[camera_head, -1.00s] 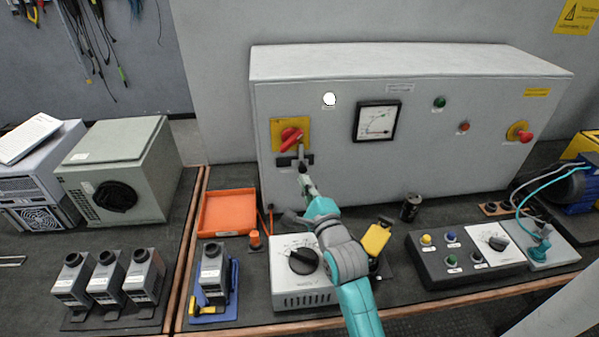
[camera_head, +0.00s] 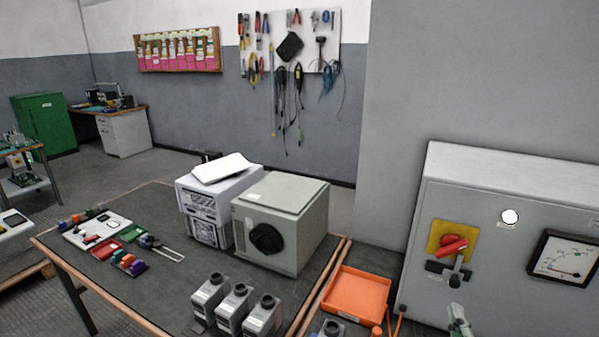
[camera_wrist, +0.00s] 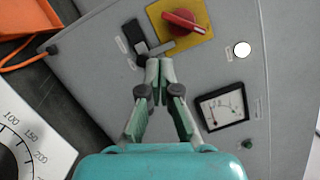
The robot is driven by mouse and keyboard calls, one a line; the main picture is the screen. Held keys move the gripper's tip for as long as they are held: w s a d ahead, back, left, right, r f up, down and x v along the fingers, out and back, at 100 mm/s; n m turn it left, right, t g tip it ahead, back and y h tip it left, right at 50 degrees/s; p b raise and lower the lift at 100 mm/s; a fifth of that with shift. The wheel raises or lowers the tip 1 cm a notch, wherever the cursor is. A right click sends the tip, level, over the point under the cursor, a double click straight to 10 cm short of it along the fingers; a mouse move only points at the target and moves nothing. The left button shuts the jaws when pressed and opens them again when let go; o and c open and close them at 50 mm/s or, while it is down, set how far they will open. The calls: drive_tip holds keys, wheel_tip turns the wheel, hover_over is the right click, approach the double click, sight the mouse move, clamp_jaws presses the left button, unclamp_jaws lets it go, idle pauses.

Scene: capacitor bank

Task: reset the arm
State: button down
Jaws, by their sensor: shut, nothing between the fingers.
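My gripper (camera_wrist: 160,72) is shut and empty in the wrist view. Its tips are just below the grey lever (camera_wrist: 158,48) and black bracket (camera_wrist: 134,34) on the front of the grey cabinet (camera_wrist: 90,62). I cannot tell whether they touch. In the head view only the end of my gripper (camera_head: 457,314) shows at the bottom, below the same lever; the rest of my arm is out of frame. A red rotary switch (camera_wrist: 184,20) on a yellow plate sits above the lever, and also shows in the head view (camera_head: 453,246).
An orange tray (camera_head: 356,294) lies left of the cabinet. A dial meter (camera_wrist: 222,107) is on the cabinet front. A grey-green box (camera_head: 280,222) and several small grey units (camera_head: 235,305) stand on the left table. A dial device (camera_wrist: 28,145) is at the wrist view's lower left.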

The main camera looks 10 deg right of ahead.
drive_tip(key=s+a+f+n, duration=0.3)
drive_tip(key=s+a+f+n+y, duration=0.1)
drive_tip(key=s+a+f+n, duration=0.1)
drive_tip(key=s+a+f, duration=0.2)
drive_tip(key=shift+s+f+n+g+y, duration=0.15)
drive_tip(key=shift+n+g+y, duration=0.15)
drive_tip(key=shift+n, duration=0.1)
drive_tip(key=s+a+f+n+y, duration=0.1)
drive_tip(key=s+a+n, duration=0.3)
drive_tip(key=s+n, duration=0.3)
drive_tip(key=s+a+f+n+g+y, duration=0.1)
drive_tip(key=s+a+n, duration=0.3)
drive_tip(key=s, duration=0.9)
drive_tip(key=s+a+f+n+g+y, duration=0.1)
drive_tip(key=s+a+f+n+y, duration=0.1)
drive_tip(key=s+a+n, duration=0.3)
drive_tip(key=s+n+y, duration=0.1)
drive_tip(key=s+n, duration=0.3)
drive_tip(key=s, duration=0.1)
drive_tip(key=shift+s+n, duration=0.2)
drive_tip(key=shift+n, duration=0.2)
drive_tip(key=shift+a, duration=0.1)
